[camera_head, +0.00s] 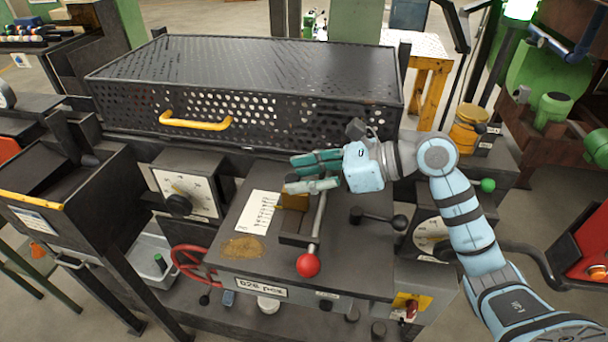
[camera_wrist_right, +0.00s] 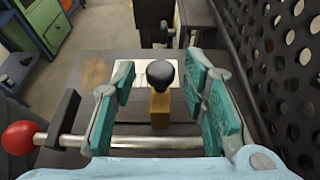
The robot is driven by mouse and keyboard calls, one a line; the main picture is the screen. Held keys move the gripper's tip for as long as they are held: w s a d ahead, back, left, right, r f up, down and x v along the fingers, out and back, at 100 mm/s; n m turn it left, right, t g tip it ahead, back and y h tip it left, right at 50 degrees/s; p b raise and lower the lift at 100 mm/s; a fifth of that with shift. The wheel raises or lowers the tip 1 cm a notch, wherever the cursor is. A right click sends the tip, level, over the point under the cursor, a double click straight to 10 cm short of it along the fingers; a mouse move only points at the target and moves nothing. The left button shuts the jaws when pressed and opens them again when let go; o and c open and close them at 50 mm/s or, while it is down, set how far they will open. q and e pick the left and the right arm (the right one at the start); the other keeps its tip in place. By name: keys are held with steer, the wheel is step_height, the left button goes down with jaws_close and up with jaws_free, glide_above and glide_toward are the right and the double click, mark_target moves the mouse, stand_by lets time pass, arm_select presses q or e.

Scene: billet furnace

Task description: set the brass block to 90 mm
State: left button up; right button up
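The brass block (camera_head: 294,202) sits in a dark slotted guide on the plate of the bench. In the right wrist view the brass block (camera_wrist_right: 160,109) shows with a black knob (camera_wrist_right: 161,75) on it. My right gripper (camera_head: 291,175) is above the block, its teal-padded fingers spread. In the wrist view the fingers stand on either side of the knob, apart from it. A white scale card (camera_head: 259,214) lies beside the guide; its figures are too small to read. My left gripper is not in view.
A steel lever with a red ball (camera_head: 308,265) crosses close to the block. A black-knobbed handle (camera_head: 399,222) is right of it. A perforated black cover with a yellow handle (camera_head: 195,122) stands behind. A dial (camera_head: 190,192) is at left. The plate's front is mostly clear.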

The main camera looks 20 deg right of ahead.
steer(key=shift+w+d, duration=0.1)
steer(key=shift+d, duration=0.25)
steer(key=v, duration=0.7)
steer(key=shift+a, duration=0.1)
